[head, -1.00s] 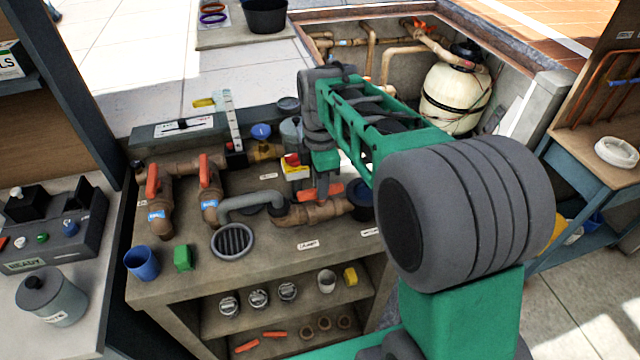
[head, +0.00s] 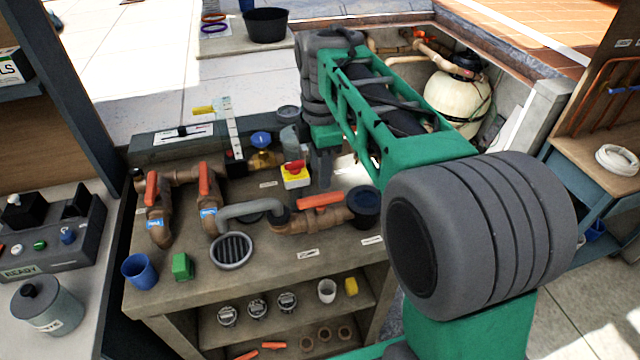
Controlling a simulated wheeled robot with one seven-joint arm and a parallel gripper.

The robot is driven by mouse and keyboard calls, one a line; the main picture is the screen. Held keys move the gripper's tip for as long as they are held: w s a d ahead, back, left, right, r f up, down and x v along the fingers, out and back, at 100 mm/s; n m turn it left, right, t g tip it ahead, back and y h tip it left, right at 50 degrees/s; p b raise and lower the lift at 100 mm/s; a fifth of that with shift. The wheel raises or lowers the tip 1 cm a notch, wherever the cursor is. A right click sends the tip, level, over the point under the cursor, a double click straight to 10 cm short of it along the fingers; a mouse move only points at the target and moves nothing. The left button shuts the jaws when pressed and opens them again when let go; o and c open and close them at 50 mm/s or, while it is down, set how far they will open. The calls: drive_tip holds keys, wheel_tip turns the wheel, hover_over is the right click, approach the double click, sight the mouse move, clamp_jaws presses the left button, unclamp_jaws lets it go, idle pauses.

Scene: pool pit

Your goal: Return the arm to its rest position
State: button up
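My green and grey arm reaches from the lower right over the workbench (head: 270,270). My gripper (head: 322,182) hangs from the arm's far end, pointing down, above the back right part of the bench. It is small and partly in shadow, so I cannot tell whether its fingers are open or shut. I see no object clearly held in it. A red and yellow switch box (head: 295,174) is just left of it, and an orange-handled pipe valve (head: 320,200) lies below it.
Brown pipes with orange handles (head: 205,185), a round drain grate (head: 232,250), a blue cup (head: 139,271) and a green block (head: 182,266) stand on the bench. A pit with a cream tank (head: 455,98) lies behind. A control panel (head: 50,245) is at left.

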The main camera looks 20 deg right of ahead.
drive_tip(key=shift+r, duration=0.25)
drive_tip(key=shift+s+m, duration=0.25)
drive_tip(key=shift+m, duration=0.05)
drive_tip(key=s+f+m+t, duration=0.2)
drive_tip(key=s+f+m, duration=0.1)
drive_tip(key=s+m, duration=0.3)
drive_tip(key=s+f+m+t, duration=0.1)
drive_tip(key=s+f+m, duration=0.3)
drive_tip(key=m, duration=0.7)
drive_tip(key=s, duration=0.2)
drive_tip(key=shift+s+a+f+t, duration=0.15)
drive_tip(key=shift+s+f+t, duration=0.15)
drive_tip(key=shift+s+t, duration=0.1)
drive_tip(key=shift+c, duration=0.4)
